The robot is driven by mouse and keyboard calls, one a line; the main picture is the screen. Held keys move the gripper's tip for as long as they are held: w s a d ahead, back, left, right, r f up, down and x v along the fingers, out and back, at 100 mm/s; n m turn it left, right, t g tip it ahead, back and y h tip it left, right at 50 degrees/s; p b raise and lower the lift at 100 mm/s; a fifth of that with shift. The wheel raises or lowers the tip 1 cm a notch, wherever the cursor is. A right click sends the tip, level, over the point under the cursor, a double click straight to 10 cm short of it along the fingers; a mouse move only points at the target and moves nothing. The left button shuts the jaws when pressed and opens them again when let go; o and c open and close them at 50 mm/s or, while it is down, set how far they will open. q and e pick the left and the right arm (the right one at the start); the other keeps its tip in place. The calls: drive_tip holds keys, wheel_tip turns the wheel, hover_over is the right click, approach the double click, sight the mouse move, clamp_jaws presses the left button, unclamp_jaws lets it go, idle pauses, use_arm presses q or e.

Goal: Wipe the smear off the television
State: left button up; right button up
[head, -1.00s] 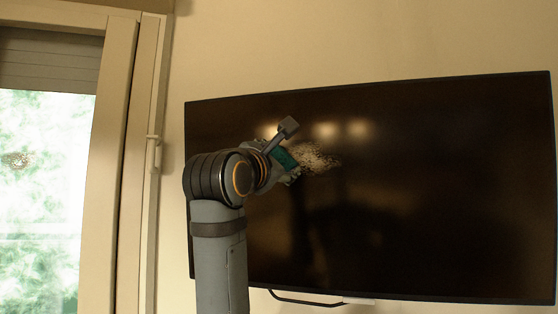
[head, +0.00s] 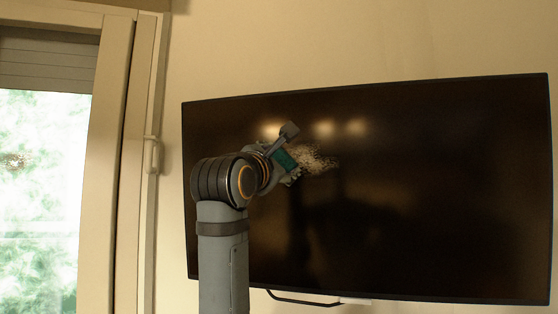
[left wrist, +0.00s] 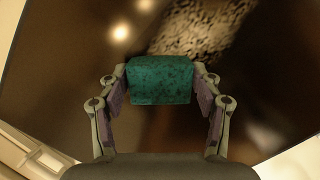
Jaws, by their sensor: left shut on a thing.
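The television (head: 430,190) is a wide dark screen on the wall. A pale, speckled smear (head: 314,158) lies on its left half; in the left wrist view the smear (left wrist: 205,28) shows just beyond the sponge. My left gripper (head: 287,164) is in front of the screen at the smear's left edge. It is shut on a green sponge (left wrist: 160,82), held between both fingers; the sponge (head: 285,159) shows partly in the head view. I cannot tell whether the sponge touches the screen. Part of the smear may be hidden behind the gripper. My right gripper is not in view.
A window (head: 40,190) with a pale frame (head: 100,170) and a handle (head: 151,155) stands to the left. A dark cable (head: 300,299) hangs under the television's lower edge. The screen's right half is clear of objects.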

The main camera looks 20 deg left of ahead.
sight(338, 157)
use_arm(q)
drive_tip(key=shift+d, duration=2.15)
drive_tip(key=shift+w+d, duration=0.15)
drive_tip(key=shift+d, duration=1.9)
drive_tip(key=shift+f+b, duration=0.2)
drive_tip(key=shift+b, duration=0.35)
drive_tip(key=d+b, duration=0.2)
drive_tip(key=b, duration=0.2)
drive_tip(key=shift+w+d+b, duration=0.15)
drive_tip(key=shift+d+b, duration=0.1)
drive_tip(key=shift+b, duration=0.1)
drive_tip(key=shift+d+r+b, duration=0.1)
drive_tip(key=shift+d+b, duration=0.4)
drive_tip(key=shift+b, duration=0.15)
drive_tip(key=shift+r, duration=0.1)
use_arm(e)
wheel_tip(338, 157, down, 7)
